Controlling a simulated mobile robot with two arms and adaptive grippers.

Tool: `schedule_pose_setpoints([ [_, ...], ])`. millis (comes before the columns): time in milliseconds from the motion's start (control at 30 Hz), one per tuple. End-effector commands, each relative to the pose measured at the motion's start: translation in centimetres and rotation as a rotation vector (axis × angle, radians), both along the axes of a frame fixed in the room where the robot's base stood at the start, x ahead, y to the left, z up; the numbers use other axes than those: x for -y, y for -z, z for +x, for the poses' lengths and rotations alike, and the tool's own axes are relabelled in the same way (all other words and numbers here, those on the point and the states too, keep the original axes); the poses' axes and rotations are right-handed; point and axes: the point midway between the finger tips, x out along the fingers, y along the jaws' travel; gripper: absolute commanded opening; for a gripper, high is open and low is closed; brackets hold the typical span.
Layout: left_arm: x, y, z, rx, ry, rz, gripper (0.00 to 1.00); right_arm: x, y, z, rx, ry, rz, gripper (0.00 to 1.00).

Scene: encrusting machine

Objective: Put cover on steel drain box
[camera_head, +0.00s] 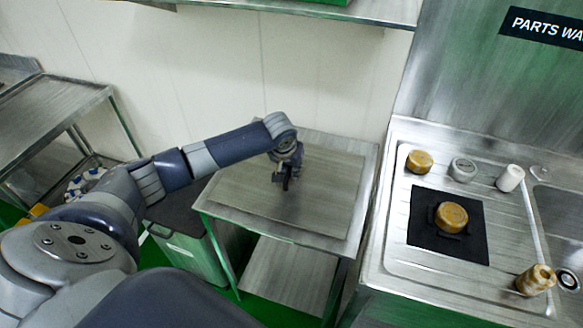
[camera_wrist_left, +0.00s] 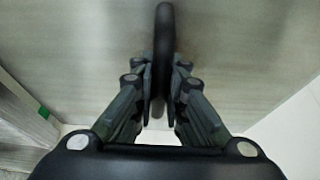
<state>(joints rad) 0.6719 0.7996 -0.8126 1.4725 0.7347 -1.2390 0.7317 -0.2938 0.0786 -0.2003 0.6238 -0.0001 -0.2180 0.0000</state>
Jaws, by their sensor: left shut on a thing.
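My left gripper (camera_head: 287,176) is above the steel table, pointing down. In the left wrist view my gripper (camera_wrist_left: 160,95) is shut on a dark curved handle (camera_wrist_left: 163,45). The handle stands on a flat, greyish, brushed panel that looks like the cover (camera_wrist_left: 230,50); in the head view this panel (camera_head: 325,195) lies over the table top. I cannot tell whether it rests on the table or is slightly raised. A steel box, likely the drain box (camera_head: 199,255), stands on the floor left of the table, its dark top partly hidden by my left arm. My right gripper is not in view.
The steel table's front rim (camera_head: 290,236) is near the box. At right is a steel sink counter (camera_head: 395,240) with a black mat (camera_head: 425,225) and several small parts. Another steel table (camera_head: 50,110) stands at left, and a shelf (camera_head: 385,12) hangs at the back.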

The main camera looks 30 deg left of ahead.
Motion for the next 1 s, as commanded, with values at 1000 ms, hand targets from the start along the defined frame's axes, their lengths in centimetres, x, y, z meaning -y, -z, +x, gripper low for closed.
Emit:
schedule_pose_setpoints([
  [1000, 0.5, -5.5, -2.1, 0.002, 0.002, 0.000, 0.32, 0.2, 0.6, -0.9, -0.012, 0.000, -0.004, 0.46],
])
